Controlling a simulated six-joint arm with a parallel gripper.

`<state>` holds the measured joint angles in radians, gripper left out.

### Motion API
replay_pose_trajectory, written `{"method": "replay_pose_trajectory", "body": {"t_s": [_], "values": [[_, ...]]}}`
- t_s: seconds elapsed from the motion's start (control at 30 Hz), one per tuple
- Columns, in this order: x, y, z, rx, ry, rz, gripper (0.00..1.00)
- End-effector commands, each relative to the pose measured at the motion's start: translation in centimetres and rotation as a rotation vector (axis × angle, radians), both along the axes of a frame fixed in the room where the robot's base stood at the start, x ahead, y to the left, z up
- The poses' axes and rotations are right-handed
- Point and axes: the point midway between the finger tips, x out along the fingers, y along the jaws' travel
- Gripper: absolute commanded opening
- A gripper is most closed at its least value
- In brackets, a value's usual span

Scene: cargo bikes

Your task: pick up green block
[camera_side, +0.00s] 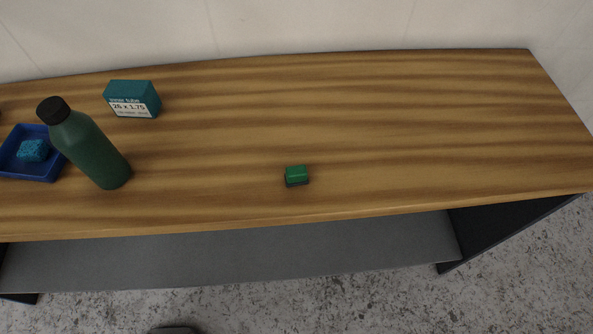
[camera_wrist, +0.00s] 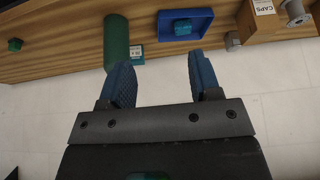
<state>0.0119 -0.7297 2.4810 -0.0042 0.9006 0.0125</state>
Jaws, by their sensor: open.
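The green block (camera_side: 296,174) is small and lies on the wooden bench top, right of the bottle and near the front edge, with a dark strip along its base. It also shows at the far left of the wrist view (camera_wrist: 15,44). My gripper (camera_wrist: 159,62) has two blue ridged fingers spread wide with nothing between them. It is well apart from the block, which is off to the left of the fingers in the wrist view. My gripper does not show in the side view.
A dark green bottle (camera_side: 90,150) with a black cap stands left of the block. Beside it is a blue tray (camera_side: 12,172) holding a blue sponge-like piece (camera_side: 33,150). A teal inner tube box (camera_side: 132,98) stands behind. The bench top (camera_side: 420,120) is clear around and right of the block.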

Motion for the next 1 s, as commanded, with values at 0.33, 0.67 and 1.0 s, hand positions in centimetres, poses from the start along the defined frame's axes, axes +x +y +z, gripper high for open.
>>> {"method": "replay_pose_trajectory", "body": {"t_s": [0.33, 0.67, 1.0], "values": [[8.7, -8.9, 3.8, 0.026, 0.054, -0.438, 0.57], [15.1, -24.8, 1.8, 0.053, 0.084, -0.944, 0.57], [14.1, -40.4, -5.0, 0.069, 0.083, -1.369, 0.57]]}}
